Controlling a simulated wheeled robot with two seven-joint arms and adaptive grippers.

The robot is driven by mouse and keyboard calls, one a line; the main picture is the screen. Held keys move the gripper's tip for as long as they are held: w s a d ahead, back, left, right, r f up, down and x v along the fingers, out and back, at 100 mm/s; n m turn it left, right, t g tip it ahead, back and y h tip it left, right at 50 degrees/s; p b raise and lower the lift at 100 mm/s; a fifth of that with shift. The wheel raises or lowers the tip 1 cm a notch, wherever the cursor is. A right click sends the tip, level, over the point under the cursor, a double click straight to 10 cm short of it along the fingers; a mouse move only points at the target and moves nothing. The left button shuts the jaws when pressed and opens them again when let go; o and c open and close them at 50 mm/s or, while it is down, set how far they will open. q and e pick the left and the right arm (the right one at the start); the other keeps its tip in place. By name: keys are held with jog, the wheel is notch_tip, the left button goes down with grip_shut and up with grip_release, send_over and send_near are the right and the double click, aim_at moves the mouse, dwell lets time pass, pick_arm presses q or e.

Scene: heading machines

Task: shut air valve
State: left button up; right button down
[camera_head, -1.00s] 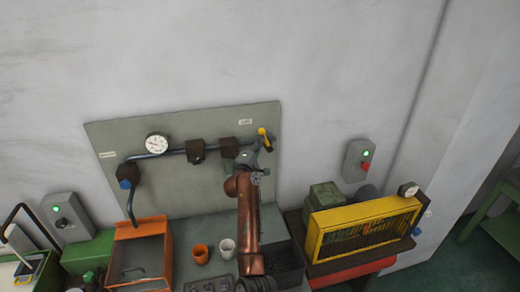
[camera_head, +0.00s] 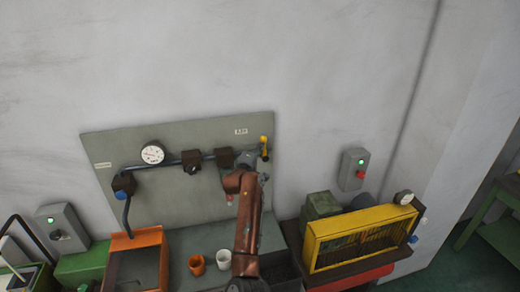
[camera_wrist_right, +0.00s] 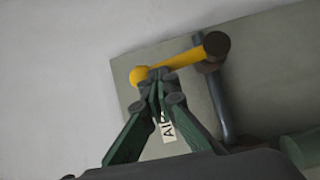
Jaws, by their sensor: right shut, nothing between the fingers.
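The air valve has a yellow lever (camera_head: 264,146) at the right end of the pipe on the grey wall panel. In the right wrist view the yellow lever (camera_wrist_right: 178,63) lies crosswise to the dark pipe, with its round dark hub at the right. My right gripper (camera_head: 257,157) is beside the valve. In the wrist view its fingertips (camera_wrist_right: 156,78) are together and empty, next to the lever's rounded free end. I cannot tell whether they touch it. An AIR label (camera_wrist_right: 167,127) is partly hidden behind the fingers. My left gripper is not in view.
The grey panel (camera_head: 120,190) carries a pipe with a round gauge (camera_head: 152,153). Below are an orange bin (camera_head: 140,242), an orange cup (camera_head: 197,265) and a white cup (camera_head: 224,259). A yellow slatted guard (camera_head: 360,237) and a switch box (camera_head: 352,169) are at right.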

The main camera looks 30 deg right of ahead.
pick_arm(q)
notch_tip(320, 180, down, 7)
jog(key=b, duration=0.7)
pick_arm(e)
jog(key=w+a+v, duration=0.1)
jog(key=w+v, duration=0.1)
jog(key=v, duration=1.1)
jog(key=shift+a+f, duration=0.35)
jog(key=shift+f, duration=0.3)
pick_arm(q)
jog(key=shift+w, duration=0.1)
pick_arm(e)
jog(key=shift+w+f, duration=0.1)
jog(key=shift+w, duration=0.05)
